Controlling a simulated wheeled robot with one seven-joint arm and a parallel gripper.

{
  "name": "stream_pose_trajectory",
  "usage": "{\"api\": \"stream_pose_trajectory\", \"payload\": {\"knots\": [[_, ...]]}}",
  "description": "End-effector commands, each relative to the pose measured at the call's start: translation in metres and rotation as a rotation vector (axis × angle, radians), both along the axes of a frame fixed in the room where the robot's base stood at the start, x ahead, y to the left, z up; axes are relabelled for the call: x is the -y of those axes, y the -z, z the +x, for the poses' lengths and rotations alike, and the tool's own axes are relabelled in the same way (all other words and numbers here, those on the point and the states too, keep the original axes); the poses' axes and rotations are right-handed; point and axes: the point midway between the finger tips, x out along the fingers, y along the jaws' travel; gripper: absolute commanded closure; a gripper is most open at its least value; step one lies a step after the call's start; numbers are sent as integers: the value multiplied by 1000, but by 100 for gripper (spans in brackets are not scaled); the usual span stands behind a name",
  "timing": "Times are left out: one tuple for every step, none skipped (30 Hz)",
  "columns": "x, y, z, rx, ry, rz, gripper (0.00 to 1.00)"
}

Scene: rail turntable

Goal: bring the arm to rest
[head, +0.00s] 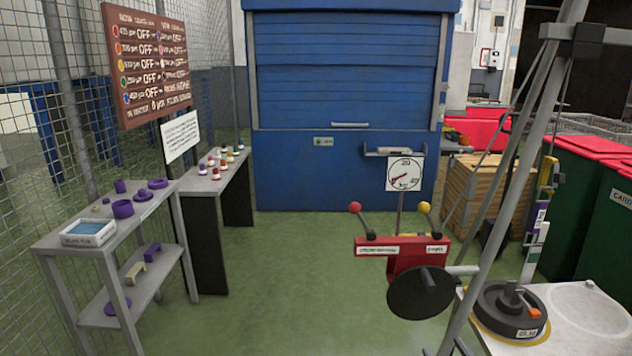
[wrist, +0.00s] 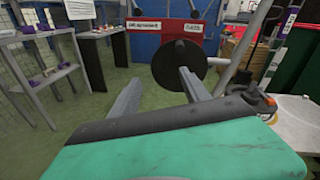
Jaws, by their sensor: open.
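My gripper (wrist: 160,74) shows in the wrist view with its two grey fingers spread apart and nothing between them. The fingers point toward a red box (wrist: 170,36) with a black disc (wrist: 180,66) on its front. The gap between fingers and disc cannot be judged exactly. My gripper does not show in the head view. There, the red box (head: 404,260) carries two levers, one with a red knob (head: 355,207) and one with a yellow knob (head: 424,207). The black disc (head: 408,294) hangs at its front, and a dial (head: 405,174) stands above it.
A grey shelf (head: 62,240) with purple parts stands at left, beside a bench (head: 205,180) with small coloured-topped pieces. A slanted grey frame (head: 500,190) and a white table (head: 590,312) with a dark round weight (head: 490,310) are at right. Green floor (head: 270,280) is open between.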

Motion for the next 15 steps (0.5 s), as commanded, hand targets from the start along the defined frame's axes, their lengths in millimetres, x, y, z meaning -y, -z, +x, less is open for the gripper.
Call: {"api": "stream_pose_trajectory", "payload": {"knots": [[-9,-4,2,-15,-37,-53,45],[-14,-4,3,-25,-59,-90,45],[-23,-4,5,-41,-98,-146,45],[-29,-4,6,-53,-126,-192,45],[-38,-4,6,-65,-164,-243,45],[-48,-3,7,-83,-215,-317,45],[-57,-3,7,-97,-259,-379,45],[-66,-3,6,-110,-306,-449,45],[-77,-2,5,-126,-373,-548,45],[-86,-1,3,-140,-428,-624,45],[-94,-1,1,-150,-486,-707,45],[-104,-1,-3,-164,-565,-821,45],[-111,-2,-7,-170,-629,-908,45],[-117,-3,-11,-178,-695,-1001,45],[-124,-7,-18,-184,-791,-1134,45]]}}
